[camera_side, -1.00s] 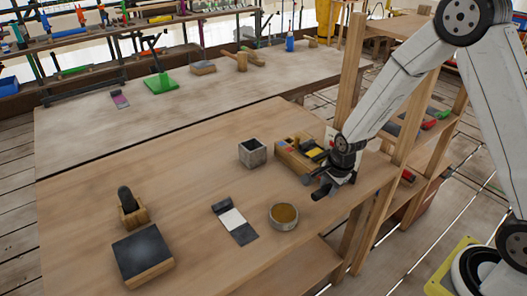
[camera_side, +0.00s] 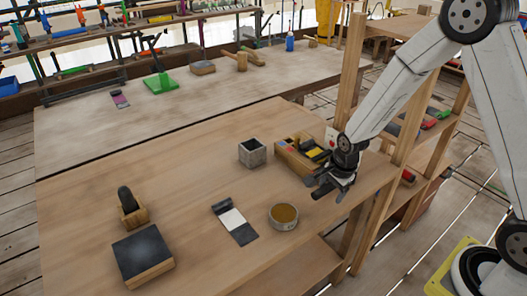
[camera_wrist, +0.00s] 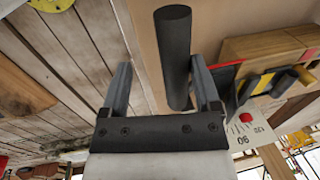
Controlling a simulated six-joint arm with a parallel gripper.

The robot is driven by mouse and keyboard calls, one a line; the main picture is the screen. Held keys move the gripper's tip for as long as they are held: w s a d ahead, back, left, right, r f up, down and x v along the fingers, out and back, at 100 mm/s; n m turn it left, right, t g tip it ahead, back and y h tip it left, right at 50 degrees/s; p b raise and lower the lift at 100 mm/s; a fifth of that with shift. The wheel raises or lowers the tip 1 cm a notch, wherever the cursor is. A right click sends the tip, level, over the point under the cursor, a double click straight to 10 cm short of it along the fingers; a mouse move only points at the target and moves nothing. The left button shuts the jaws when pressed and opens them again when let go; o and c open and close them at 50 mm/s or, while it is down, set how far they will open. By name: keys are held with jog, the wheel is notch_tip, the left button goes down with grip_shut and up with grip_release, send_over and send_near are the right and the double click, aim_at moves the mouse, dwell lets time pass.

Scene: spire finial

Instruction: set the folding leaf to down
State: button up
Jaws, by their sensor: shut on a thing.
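The folding device is a wooden block (camera_side: 290,160) with red, yellow and dark parts on top, at the right of the bench in the side view. My gripper (camera_side: 336,190) is low at the block's near right end. In the wrist view, a dark round bar (camera_wrist: 174,45), seemingly the leaf's handle, lies between the fingers of my gripper (camera_wrist: 160,64), which is shut on it. My wrist hides part of the device in the side view, so the leaf's angle is hard to tell.
A round tin (camera_side: 283,217) stands just left of my gripper. A grey square pot (camera_side: 252,153), a dark and white strip (camera_side: 235,223), a brush in a wooden holder (camera_side: 131,208) and a dark-topped block (camera_side: 142,256) stand farther left. A wooden post (camera_side: 348,90) rises close behind my wrist.

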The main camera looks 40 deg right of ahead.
notch_tip(320, 180, up, 6)
jog(key=s, duration=0.1)
jog(key=shift+s+r, duration=0.15)
jog(key=shift+r, duration=0.1)
dwell(0.4)
jog(key=s+a+r+n, duration=0.3)
jog(key=s+n, duration=0.6)
jog(key=n, duration=0.9)
jog(key=shift+s+r+t, duration=0.25)
jog(key=shift+r+t, duration=0.05)
jog(key=shift+r, duration=0.25)
